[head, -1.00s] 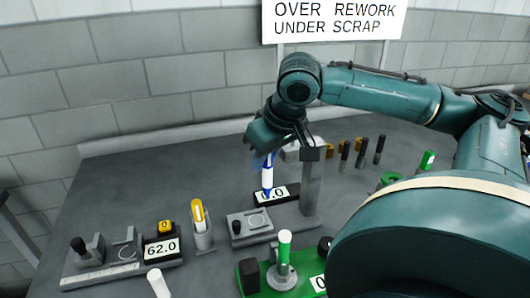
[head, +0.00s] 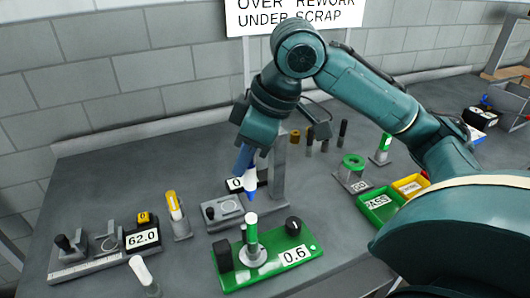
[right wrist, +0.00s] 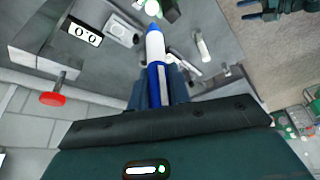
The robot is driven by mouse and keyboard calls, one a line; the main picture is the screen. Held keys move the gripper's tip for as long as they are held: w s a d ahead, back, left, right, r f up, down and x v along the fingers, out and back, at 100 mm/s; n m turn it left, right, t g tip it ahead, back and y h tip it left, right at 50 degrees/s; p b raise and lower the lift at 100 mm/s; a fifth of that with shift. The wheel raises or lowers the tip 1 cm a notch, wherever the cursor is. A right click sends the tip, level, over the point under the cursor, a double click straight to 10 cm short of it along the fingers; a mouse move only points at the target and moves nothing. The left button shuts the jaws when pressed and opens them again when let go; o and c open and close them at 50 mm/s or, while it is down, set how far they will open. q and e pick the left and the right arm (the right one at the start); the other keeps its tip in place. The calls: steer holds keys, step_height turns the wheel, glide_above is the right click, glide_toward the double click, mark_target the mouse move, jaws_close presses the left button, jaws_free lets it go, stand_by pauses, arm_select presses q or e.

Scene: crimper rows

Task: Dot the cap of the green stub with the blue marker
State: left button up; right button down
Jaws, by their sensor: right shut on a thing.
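The green stub (head: 252,232) stands upright on a round silver seat on the green fixture, with its white cap (head: 251,217) on top. My right gripper (head: 246,160) is shut on the blue marker (head: 251,183), which points down with its tip close above the cap. In the head view I cannot tell whether tip and cap touch. In the right wrist view the blue marker (right wrist: 156,60) reaches out from the jaws, and the white cap (right wrist: 152,7) shows just beyond its tip. My left gripper is not seen in the head view.
The green fixture (head: 288,266) reads 0.6 and has black knobs. A grey post (head: 280,180) stands behind the marker. A yellow marker in a holder (head: 176,215) and a 62.0 gauge (head: 143,240) are at left. Green and yellow trays (head: 380,210) lie at right.

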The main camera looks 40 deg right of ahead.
mark_target(246, 179)
steer(key=shift+a+f+b, duration=0.1)
steer(key=shift+f+b, duration=1.15)
steer(key=shift+f, duration=0.2)
steer(key=shift+f+b, duration=0.45)
steer(key=shift+b, duration=0.25)
arm_select(q)
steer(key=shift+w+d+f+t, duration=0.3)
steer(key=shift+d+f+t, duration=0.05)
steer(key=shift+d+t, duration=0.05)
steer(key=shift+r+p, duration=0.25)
steer(key=shift+p, duration=0.05)
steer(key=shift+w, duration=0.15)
arm_select(e)
steer(key=shift+f, duration=0.15)
steer(key=shift+f, duration=0.45)
